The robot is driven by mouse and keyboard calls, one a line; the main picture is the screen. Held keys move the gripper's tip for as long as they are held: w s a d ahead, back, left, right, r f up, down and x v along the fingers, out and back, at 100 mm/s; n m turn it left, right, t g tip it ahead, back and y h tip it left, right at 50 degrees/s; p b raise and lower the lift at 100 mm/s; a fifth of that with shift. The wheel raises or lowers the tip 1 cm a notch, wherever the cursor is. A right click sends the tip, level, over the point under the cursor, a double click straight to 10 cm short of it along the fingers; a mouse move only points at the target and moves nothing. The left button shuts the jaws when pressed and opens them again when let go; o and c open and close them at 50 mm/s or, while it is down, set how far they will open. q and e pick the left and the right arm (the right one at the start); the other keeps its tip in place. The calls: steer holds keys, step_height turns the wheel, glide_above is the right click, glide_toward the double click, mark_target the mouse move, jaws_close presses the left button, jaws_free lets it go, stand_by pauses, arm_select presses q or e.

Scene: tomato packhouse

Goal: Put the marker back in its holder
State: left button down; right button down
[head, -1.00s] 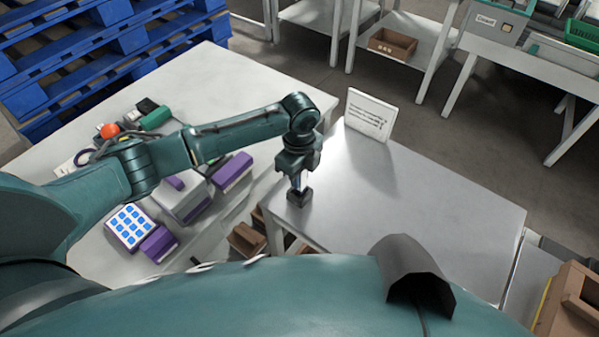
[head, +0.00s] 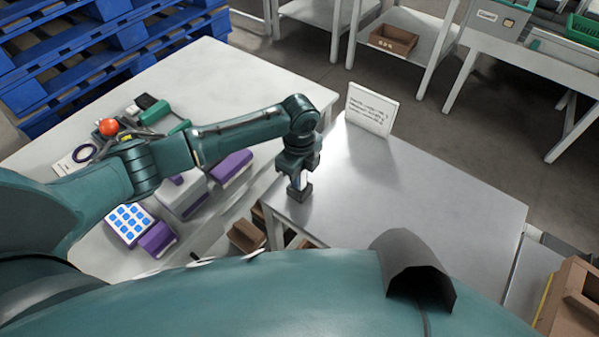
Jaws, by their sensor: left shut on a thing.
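My left gripper (head: 299,184) points down over the near left corner of the grey table. It is shut on the marker (head: 298,182), of which only a small pale and blue part shows between the fingers. The small dark holder (head: 299,194) stands on the table directly under the gripper. The marker's lower end is at the holder, but I cannot tell how deep it sits inside. My right gripper is not in view.
A white sign (head: 371,109) stands at the grey table's (head: 430,200) back edge; the rest of that top is clear. The left white table (head: 240,85) holds purple-and-white devices (head: 183,193), a blue-keyed box (head: 129,224), an orange ball (head: 108,127) and green items. Blue pallets (head: 60,60) stand behind.

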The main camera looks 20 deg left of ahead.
arm_select(q)
steer(key=shift+f, duration=0.3)
steer(key=c, duration=1.2)
jaws_free()
steer(key=c, duration=0.3)
steer(key=shift+c, duration=0.2)
